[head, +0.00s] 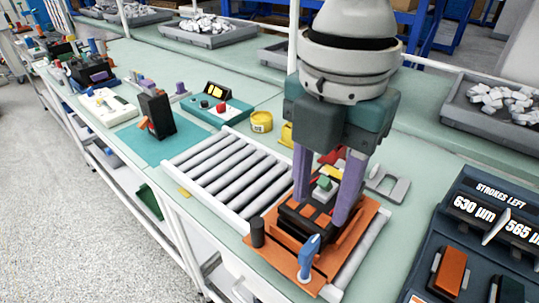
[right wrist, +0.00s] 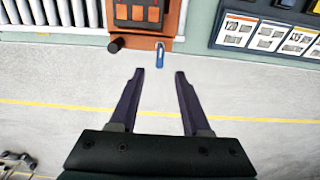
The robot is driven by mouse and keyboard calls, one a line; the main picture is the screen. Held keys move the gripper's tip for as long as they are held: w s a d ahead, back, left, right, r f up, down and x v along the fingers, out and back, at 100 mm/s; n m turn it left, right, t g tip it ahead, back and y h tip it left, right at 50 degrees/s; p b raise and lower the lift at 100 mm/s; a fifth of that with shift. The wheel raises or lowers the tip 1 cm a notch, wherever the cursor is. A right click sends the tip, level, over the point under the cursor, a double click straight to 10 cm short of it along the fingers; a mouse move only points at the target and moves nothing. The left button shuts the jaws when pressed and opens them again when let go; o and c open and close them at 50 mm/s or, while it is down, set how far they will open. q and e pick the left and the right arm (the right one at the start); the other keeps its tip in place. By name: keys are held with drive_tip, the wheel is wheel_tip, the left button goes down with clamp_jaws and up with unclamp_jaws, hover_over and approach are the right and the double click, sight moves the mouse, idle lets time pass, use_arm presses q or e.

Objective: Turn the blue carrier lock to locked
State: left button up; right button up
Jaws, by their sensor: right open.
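The blue carrier lock (head: 309,252) is a small lever at the near corner of the orange carrier (head: 262,226), which holds a dark block with orange parts. In the right wrist view the lock (right wrist: 160,54) points from the carrier's edge toward my gripper, centred beyond the fingertips. My right gripper (head: 321,212) is open, with its purple fingers pointing down over the carrier in the head view. In the right wrist view the gripper (right wrist: 159,73) has nothing between its fingers and appears apart from the lock. My left gripper is out of view.
A black knob (head: 257,232) stands on the carrier left of the lock. A roller conveyor (head: 225,175) lies to the left. A dark panel with displays (head: 488,222) stands at the right. The grey floor (right wrist: 60,100) is open in front of the bench.

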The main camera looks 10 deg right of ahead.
sight(311, 244)
wheel_tip(311, 244, down, 9)
drive_tip(key=shift+s+f, duration=0.1)
drive_tip(key=shift+c, duration=0.4)
clamp_jaws()
idle(0.4)
